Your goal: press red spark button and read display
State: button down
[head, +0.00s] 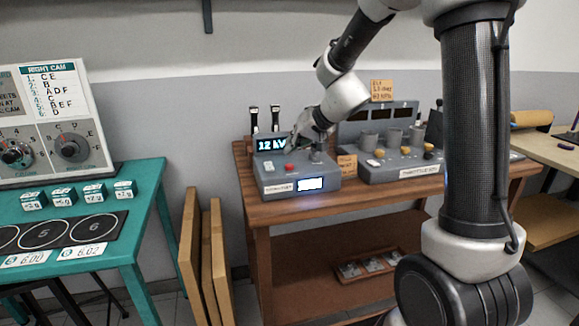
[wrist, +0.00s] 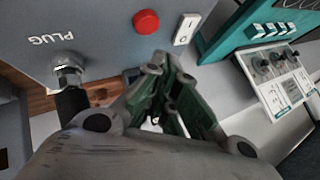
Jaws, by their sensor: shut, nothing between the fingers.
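The grey spark tester (head: 297,188) stands on the wooden bench. Its red button (head: 290,168) sits on the top face and shows in the wrist view (wrist: 146,22), unobstructed. The display (head: 271,145) at its back is lit and appears to read "12 kV". A small window (head: 310,184) on its front glows bright, too washed out to read. My gripper (wrist: 165,62) is shut and empty, its tips close to the red button in the wrist view; I cannot tell the height gap. In the head view my gripper (head: 295,146) is over the tester's back part.
A white switch (wrist: 186,28) sits beside the red button. A metal plug fitting (wrist: 68,72) stands near the PLUG label. Another grey unit (head: 390,165) with cylinders stands right of the tester. A teal table (head: 150,190) is at left; boards (head: 205,255) lean between.

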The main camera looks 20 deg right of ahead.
jog(key=shift+r, duration=1.6)
jog(key=shift+s+a+m, duration=0.1)
jog(key=shift+s+m, duration=0.05)
jog(key=shift+m, duration=0.15)
jog(key=s+d+f+g+h, duration=0.1)
jog(key=s+d+g, duration=0.1)
jog(key=s, duration=0.5)
jog(key=s+d+f+g, duration=0.2)
jog(key=s, duration=0.5)
jog(key=s+d+r+n+h, duration=0.1)
jog(key=s+d, duration=0.4)
jog(key=s, duration=0.5)
jog(key=s+d+r+n+t+h, duration=0.1)
jog(key=s+d+r+h, duration=0.2)
jog(key=s, duration=0.7)
jog(key=shift+s+d+r, duration=0.15)
jog(key=shift+d+r, duration=1)
jog(key=shift+r, duration=0.25)
